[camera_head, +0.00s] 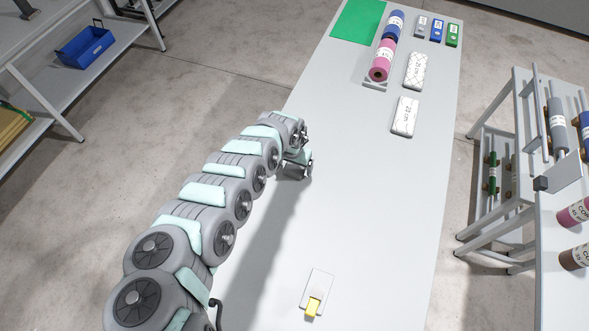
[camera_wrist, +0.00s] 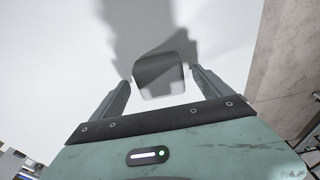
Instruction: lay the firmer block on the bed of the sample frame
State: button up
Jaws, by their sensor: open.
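My gripper (camera_head: 300,164) is open over the left edge of the table in the head view. In the wrist view, a pale rounded block (camera_wrist: 160,88) shows between and just beyond the fingertips (camera_wrist: 161,78), its upper part in shadow. I cannot tell whether the fingers touch it, and it is hidden in the head view. Two white quilted blocks lie apart on the table, one farther (camera_head: 415,70) and one nearer (camera_head: 404,115). Their firmness cannot be told by sight. A white plate with a yellow piece (camera_head: 317,288) lies near the front; I cannot tell if it is the sample frame.
A holder with pink and blue rolls (camera_head: 380,68), a green mat (camera_head: 358,20) and small grey, blue and green boxes (camera_head: 437,30) occupy the far end. A rack of rolls (camera_head: 520,160) stands right. The table's middle looks clear.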

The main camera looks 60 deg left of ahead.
jog(key=shift+a+f, duration=0.1)
jog(key=shift+f, duration=0.55)
jog(key=shift+c, duration=0.4)
jog(key=c, duration=1.4)
jog(key=shift+c, duration=0.2)
